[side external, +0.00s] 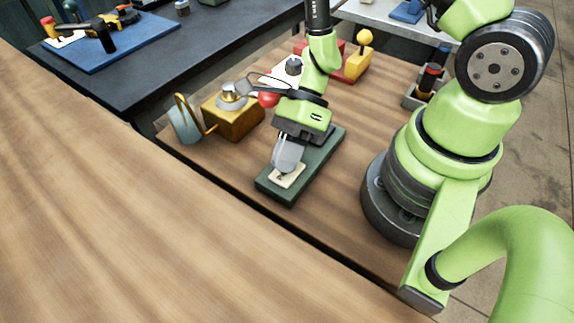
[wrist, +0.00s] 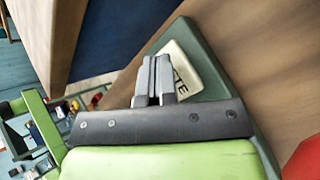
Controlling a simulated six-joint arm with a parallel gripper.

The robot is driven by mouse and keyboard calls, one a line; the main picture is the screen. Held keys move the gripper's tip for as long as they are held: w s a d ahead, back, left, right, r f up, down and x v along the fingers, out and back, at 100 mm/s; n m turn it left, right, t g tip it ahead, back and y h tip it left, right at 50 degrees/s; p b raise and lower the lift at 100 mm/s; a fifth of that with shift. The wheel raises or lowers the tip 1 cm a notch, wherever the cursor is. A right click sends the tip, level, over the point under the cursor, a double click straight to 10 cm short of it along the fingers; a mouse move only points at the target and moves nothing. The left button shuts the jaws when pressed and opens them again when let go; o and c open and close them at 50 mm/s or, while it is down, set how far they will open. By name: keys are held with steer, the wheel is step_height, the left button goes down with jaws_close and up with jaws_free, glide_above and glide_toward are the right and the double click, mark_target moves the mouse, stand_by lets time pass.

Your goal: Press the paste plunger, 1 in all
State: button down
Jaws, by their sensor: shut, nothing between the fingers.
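A dark green base (side external: 317,162) lies on the wooden bench with a cream label plate (side external: 291,179) at its near end. In the wrist view the plate (wrist: 197,80) shows the letters "TE", the rest being covered by my fingers. My gripper (side external: 285,168) is shut and empty, pointing down over the plate end of the base. The closed fingers also show in the wrist view (wrist: 155,62). I cannot tell whether the fingertips touch anything. The paste plunger itself cannot be made out; my gripper hides part of the base.
A yellow-knobbed lever (side external: 364,40) stands at the back. The near wooden surface (side external: 130,230) is clear.

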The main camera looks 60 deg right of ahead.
steer(key=shift+w, duration=0.2)
steer(key=shift+w+r, duration=0.15)
steer(key=shift+r, duration=0.7)
steer(key=shift+r, duration=2.5)
